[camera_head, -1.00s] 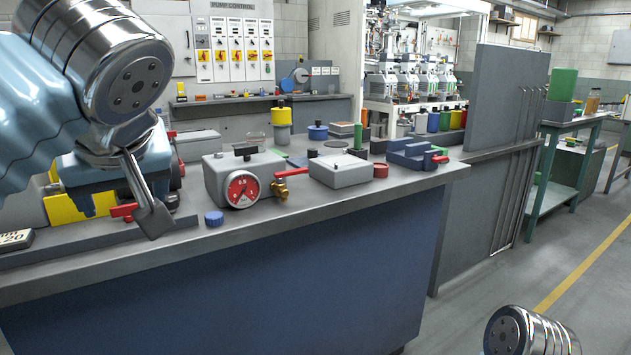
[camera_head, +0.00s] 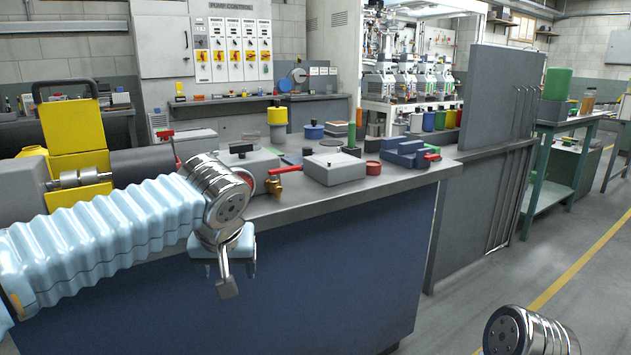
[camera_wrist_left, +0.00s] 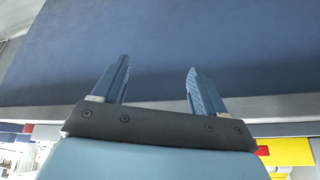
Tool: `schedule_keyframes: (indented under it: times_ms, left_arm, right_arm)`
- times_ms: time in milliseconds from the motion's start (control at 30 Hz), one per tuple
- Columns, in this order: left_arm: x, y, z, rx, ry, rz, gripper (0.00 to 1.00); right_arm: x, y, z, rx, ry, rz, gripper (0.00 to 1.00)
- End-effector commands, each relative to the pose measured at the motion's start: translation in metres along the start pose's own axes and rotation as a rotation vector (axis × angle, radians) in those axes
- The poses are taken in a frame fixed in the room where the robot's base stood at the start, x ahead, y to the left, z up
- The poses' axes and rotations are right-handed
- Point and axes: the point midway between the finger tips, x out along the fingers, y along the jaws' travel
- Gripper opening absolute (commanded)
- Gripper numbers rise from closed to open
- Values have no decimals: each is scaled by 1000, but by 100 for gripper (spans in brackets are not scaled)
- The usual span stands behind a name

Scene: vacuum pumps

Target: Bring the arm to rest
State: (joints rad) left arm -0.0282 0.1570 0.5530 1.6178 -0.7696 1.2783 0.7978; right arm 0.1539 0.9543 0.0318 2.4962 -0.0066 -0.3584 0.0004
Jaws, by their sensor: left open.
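My left arm reaches in from the left in the head view. Its left gripper (camera_head: 226,284) hangs in front of the workbench's blue front panel (camera_head: 310,265), below the edge of the bench top. In the left wrist view the same gripper (camera_wrist_left: 155,84) has its two fingers wide apart, with nothing between them. The blue panel (camera_wrist_left: 160,45) fills most of the background there. Only a silver joint of my right arm shows at the bottom right of the head view; its gripper is out of sight.
A yellow and grey pump (camera_head: 75,140) stands behind my left forearm. A grey box (camera_head: 334,168), a red-handled valve (camera_head: 283,178) and a blue block (camera_head: 405,153) sit on the bench top. A tall grey panel (camera_head: 495,100) stands right. The floor (camera_head: 455,310) at right is clear.

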Motion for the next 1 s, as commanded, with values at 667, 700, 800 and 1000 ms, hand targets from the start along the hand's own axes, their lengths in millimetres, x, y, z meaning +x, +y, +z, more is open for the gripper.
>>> schedule_keyframes:
  times_ms: [667, 700, 800, 1000]
  left_arm:
    - [349, 75, 373, -67, -491, 504, 72]
    - [352, 68, 388, -81, -493, 487, 72]
    - [356, 56, 414, -98, -494, 450, 72]
    - [357, 50, 423, -104, -489, 431, 72]
  right_arm:
    - [0, 0, 0, 0, 0, 0, 37]
    - [0, 0, 0, 0, 0, 0, 37]
    - [0, 0, 0, 0, 0, 0, 37]
    - [0, 0, 0, 0, 0, 0, 37]
